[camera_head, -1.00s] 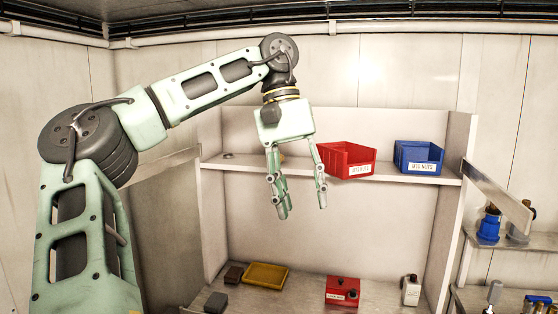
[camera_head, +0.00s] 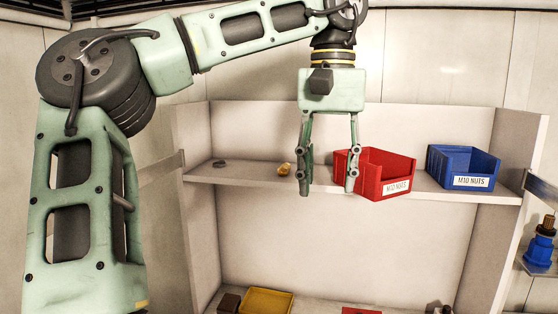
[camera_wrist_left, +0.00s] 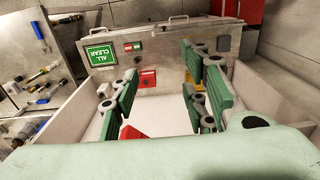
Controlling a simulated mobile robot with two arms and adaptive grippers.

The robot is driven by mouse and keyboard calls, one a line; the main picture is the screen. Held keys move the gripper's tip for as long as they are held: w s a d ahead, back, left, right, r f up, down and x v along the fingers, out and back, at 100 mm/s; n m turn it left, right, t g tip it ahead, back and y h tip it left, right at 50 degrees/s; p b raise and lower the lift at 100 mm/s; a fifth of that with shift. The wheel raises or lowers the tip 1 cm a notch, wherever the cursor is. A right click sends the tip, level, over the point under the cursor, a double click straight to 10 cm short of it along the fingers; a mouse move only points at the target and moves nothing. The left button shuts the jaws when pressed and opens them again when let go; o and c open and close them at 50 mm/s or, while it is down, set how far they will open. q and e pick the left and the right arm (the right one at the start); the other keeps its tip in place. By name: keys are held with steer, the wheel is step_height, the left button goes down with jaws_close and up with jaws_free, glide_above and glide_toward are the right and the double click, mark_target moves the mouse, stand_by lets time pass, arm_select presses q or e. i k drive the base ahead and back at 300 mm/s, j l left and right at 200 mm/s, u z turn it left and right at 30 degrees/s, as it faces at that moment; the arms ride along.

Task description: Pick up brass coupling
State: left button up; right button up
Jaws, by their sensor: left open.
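A small brass-coloured piece, which looks like the brass coupling (camera_head: 284,169), lies on the upper shelf (camera_head: 240,181) in the head view, just left of my left gripper. My left gripper (camera_head: 328,190) points down with its fingers spread apart and nothing between them. Its fingers overlap the left part of the red bin in the head view. In the left wrist view its green fingers (camera_wrist_left: 165,112) also show apart; I cannot make out the coupling there. My right gripper is not in view.
On the upper shelf stand a red M10 nuts bin (camera_head: 392,178) and a blue M10 nuts bin (camera_head: 462,168). A small dark ring (camera_head: 219,164) lies at its left end. A yellow tray (camera_head: 267,301) sits below. Side panels close in the shelf.

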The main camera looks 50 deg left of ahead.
mark_target(284, 170)
steer(key=i+j, duration=0.15)
steer(key=j, duration=0.25)
steer(key=i+j, duration=0.1)
steer(key=j, duration=0.25)
steer(key=i+j, duration=0.15)
steer(key=j, duration=0.25)
steer(key=i+j, duration=0.15)
steer(key=j, duration=0.25)
